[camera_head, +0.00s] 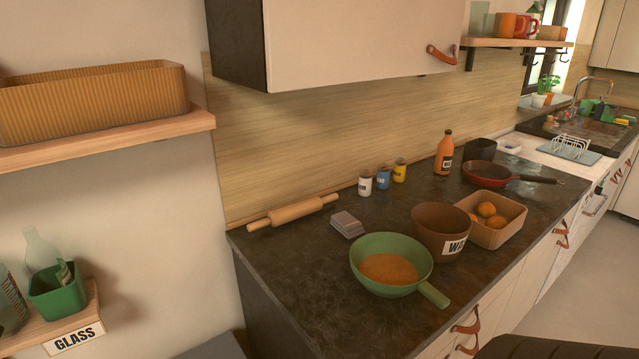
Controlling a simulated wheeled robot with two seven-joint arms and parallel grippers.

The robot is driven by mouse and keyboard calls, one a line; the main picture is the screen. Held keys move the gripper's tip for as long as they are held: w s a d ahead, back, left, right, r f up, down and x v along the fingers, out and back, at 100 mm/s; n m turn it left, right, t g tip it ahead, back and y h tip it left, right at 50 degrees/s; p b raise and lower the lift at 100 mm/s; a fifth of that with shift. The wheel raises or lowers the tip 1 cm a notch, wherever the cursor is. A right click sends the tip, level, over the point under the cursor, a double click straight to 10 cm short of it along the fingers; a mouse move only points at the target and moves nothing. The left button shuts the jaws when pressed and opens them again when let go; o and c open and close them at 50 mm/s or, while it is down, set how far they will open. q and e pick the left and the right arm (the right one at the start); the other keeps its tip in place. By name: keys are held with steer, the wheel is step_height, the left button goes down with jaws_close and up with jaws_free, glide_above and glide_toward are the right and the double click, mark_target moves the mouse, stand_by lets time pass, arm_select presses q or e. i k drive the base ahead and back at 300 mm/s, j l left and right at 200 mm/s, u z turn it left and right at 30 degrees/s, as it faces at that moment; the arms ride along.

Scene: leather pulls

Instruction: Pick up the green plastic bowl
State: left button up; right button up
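A round green bowl (390,244) with a stubby green handle (434,294) stands upright near the front edge of the dark worktop (320,290). Its handle points toward the front right. An orange-brown area shows in its bottom; I cannot tell whether this is contents or the bowl's base. Nothing covers the bowl. A smaller green square container (57,298) sits on the low shelf at the left, with a clear bottle behind it. Neither of my grippers is in view.
A brown labelled pot (441,225) stands close behind the bowl's right side. A tan box (497,234) with orange fruit is beyond it. A grey block (347,224) and a rolling pin (292,212) lie behind left. The worktop left of the bowl is clear.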

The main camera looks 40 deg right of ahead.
mark_target(389, 265)
steer(key=z, duration=1.75)
